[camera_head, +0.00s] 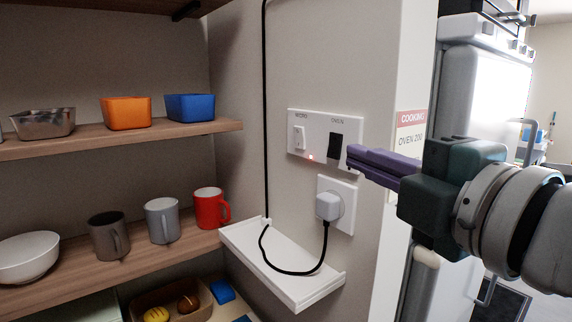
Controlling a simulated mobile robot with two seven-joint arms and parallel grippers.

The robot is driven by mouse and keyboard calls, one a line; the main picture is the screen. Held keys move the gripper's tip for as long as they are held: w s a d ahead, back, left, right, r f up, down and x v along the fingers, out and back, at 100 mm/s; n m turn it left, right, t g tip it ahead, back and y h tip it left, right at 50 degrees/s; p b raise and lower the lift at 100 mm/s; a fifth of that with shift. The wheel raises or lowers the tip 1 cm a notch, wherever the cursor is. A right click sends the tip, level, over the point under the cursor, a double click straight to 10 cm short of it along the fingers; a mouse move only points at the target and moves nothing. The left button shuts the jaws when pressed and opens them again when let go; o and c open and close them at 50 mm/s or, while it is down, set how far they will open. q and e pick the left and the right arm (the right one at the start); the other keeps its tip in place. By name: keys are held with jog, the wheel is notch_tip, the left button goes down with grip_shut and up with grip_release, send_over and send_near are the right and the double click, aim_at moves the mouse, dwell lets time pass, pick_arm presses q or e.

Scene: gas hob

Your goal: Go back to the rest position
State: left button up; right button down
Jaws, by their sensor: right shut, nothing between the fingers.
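My right gripper (352,158) comes in from the right and points left. Its purple fingers are shut with nothing between them. The fingertips are at the right edge of a white wall switch panel (297,154), close to its dark switch (336,150); I cannot tell whether they touch it. A small red light (311,157) glows on the panel, next to a white rocker switch (299,138). My left gripper is not in view.
A plug (329,206) with a black cable sits in the socket below, above a small white shelf (283,284). Wooden shelves at left hold a red mug (210,208), other mugs, a white bowl (28,257) and coloured containers. A wall edge with a sign (411,127) is behind the gripper.

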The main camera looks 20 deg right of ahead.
dwell(0.4)
jog(key=s+d+f+m+g+h, duration=0.35)
jog(key=s+f+m+g, duration=0.3)
jog(key=f+m, duration=0.45)
jog(key=s+a+f+m+g+y, duration=0.1)
jog(key=s+a+f+m+g, duration=0.2)
jog(key=s, duration=0.4)
jog(key=s+f+m+g, duration=0.3)
jog(key=s+f+g, duration=0.1)
jog(key=s+f, duration=0.25)
notch_tip(320, 180, up, 21)
jog(key=s+a+p, duration=0.1)
jog(key=s+p, duration=0.1)
jog(key=p, duration=1.9)
jog(key=shift+s+g+y, duration=0.25)
jog(key=shift+g+y, duration=0.2)
